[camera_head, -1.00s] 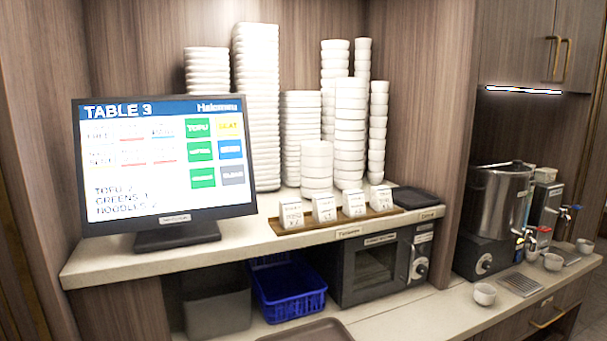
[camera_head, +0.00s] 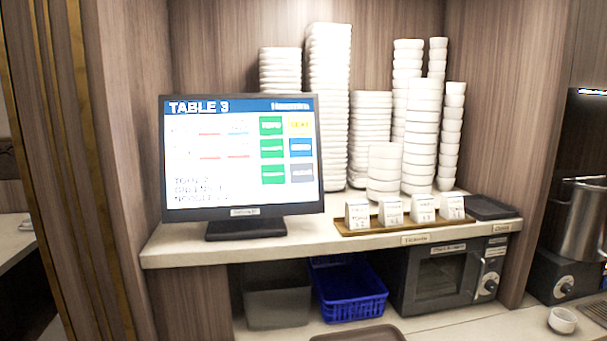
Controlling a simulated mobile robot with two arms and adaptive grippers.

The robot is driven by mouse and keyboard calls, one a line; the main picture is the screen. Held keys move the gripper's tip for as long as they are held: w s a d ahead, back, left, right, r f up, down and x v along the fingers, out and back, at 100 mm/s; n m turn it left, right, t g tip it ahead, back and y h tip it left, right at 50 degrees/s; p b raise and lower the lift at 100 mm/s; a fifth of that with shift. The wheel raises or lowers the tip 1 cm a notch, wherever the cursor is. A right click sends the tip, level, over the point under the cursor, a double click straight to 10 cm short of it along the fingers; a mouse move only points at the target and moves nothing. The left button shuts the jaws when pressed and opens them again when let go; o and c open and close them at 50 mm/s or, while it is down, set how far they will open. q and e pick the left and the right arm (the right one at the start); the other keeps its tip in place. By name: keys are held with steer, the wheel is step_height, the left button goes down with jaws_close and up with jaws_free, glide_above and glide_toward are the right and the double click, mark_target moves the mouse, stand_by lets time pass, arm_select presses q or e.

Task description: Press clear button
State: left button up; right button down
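The order screen (camera_head: 215,165) stands upright on the shelf at the left of the head view. Its blue header reads "TABLE 3", with small text lines at the lower left. On its right side are green, yellow, blue and grey buttons. The grey button (camera_head: 302,173) at the lower right is the clear button; its label is blurred now but was faintly readable earlier. Neither of my grippers is in view, and nothing touches the screen.
The shelf (camera_head: 190,246) carries stacked white bowls (camera_head: 327,100) and a wooden tray (camera_head: 405,223) of small labelled cards. Below are a blue basket (camera_head: 350,290), a grey bin (camera_head: 277,303) and a dark oven (camera_head: 440,280). A steel urn (camera_head: 582,225) and cup (camera_head: 562,320) stand at right. Space before the screen is clear.

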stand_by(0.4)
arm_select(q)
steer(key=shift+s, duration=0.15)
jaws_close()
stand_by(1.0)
